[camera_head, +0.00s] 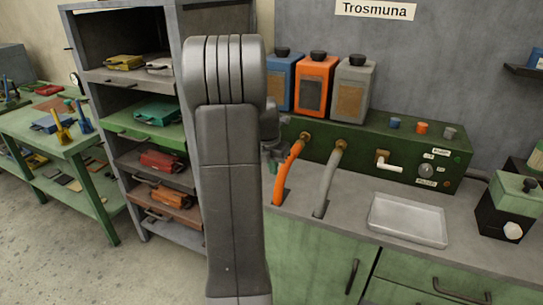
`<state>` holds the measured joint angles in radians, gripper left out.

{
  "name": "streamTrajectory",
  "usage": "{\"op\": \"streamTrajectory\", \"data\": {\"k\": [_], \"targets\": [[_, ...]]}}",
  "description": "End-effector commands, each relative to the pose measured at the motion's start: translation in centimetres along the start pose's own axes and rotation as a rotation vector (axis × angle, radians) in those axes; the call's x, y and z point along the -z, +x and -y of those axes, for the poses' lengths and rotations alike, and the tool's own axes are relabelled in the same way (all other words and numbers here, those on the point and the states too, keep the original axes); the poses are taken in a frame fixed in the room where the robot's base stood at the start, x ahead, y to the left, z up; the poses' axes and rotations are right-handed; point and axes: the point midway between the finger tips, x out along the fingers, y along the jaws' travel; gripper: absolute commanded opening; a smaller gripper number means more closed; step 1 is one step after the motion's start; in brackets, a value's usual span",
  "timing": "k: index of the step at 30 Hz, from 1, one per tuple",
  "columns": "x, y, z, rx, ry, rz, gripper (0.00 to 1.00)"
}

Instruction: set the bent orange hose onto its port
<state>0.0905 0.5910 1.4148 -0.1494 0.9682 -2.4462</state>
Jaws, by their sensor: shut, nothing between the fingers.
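The orange hose (287,167) rises from a slot in the grey worktop and bends right towards a brass port (305,138) on the front of the green box. Its upper end appears to meet the port; I cannot tell how firmly it sits. My gripper (273,162) is just left of the orange hose, mostly hidden behind my own arm. The small part that shows is shut and holds nothing. Whether it touches the hose is unclear.
A grey hose (327,182) runs to the neighbouring port. The green box (375,146) carries blue, orange and grey canisters, knobs and a white-handled tap (388,162). A shallow metal tray (408,221) lies on the worktop (478,250). A tool shelf (125,75) stands left.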

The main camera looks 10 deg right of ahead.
Motion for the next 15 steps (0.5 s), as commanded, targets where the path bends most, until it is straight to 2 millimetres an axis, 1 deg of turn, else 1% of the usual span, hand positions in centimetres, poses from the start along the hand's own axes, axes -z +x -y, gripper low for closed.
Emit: {"op": "streamTrajectory", "data": {"k": [1,2,3,9,15], "targets": [[0.0,1.2,0.1,0.003,0.000,-0.004,0.00],[0.0,1.8,0.1,0.002,0.000,-0.003,0.00],[-0.5,2.1,0.1,0.002,0.002,-0.001,0.00],[-2.6,3.2,0.0,0.000,0.002,-0.001,0.00],[-3.3,3.7,0.0,-0.001,0.000,0.000,0.00]]}}
